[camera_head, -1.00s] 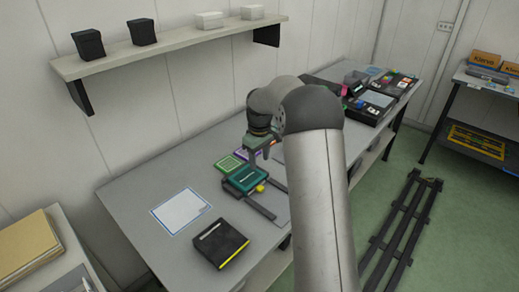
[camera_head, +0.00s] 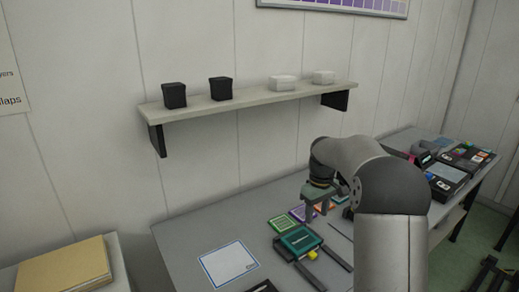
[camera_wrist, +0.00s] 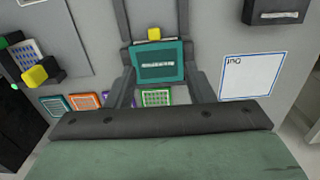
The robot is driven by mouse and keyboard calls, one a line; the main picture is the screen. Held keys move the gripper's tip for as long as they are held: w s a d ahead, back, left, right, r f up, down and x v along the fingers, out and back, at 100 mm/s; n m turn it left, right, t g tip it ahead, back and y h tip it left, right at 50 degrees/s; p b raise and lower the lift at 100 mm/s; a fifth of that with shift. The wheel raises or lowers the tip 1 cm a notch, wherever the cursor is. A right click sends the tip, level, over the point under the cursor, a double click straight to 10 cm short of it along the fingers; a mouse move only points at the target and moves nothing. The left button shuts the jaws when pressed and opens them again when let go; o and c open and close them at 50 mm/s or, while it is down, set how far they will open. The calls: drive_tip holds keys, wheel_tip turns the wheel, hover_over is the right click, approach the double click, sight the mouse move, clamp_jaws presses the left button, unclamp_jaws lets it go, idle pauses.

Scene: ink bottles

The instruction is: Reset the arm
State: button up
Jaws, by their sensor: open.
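My gripper (camera_head: 318,210) is open and empty above the grey workbench (camera_head: 190,238), over the far side of the teal device (camera_head: 300,240). In the wrist view my gripper (camera_wrist: 163,78) shows two dark fingers spread apart, with the teal device (camera_wrist: 158,65) beyond them. A green-bordered card (camera_head: 283,224) lies behind the device and also shows between the fingers in the wrist view (camera_wrist: 156,97).
A wall shelf (camera_head: 255,101) holds two black containers (camera_head: 174,95) (camera_head: 220,88) and two white boxes (camera_head: 282,82) (camera_head: 323,77). Dark equipment (camera_head: 447,178) stands at the bench's right end. A side table at lower left holds a tan stack (camera_head: 62,271).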

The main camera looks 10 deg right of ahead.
drive_tip(key=s+a+m, duration=0.1)
drive_tip(key=s+a, duration=0.2)
drive_tip(key=s, duration=0.8)
drive_tip(key=s+a+m, duration=0.2)
drive_tip(key=s+a, duration=0.2)
drive_tip(key=s, duration=0.8)
drive_tip(key=s+a+m, duration=0.2)
drive_tip(key=s+a, duration=0.1)
drive_tip(key=s, duration=0.9)
drive_tip(key=shift+s+a+t, duration=0.2)
drive_tip(key=shift+a+t, duration=0.05)
drive_tip(key=shift+t, duration=0.05)
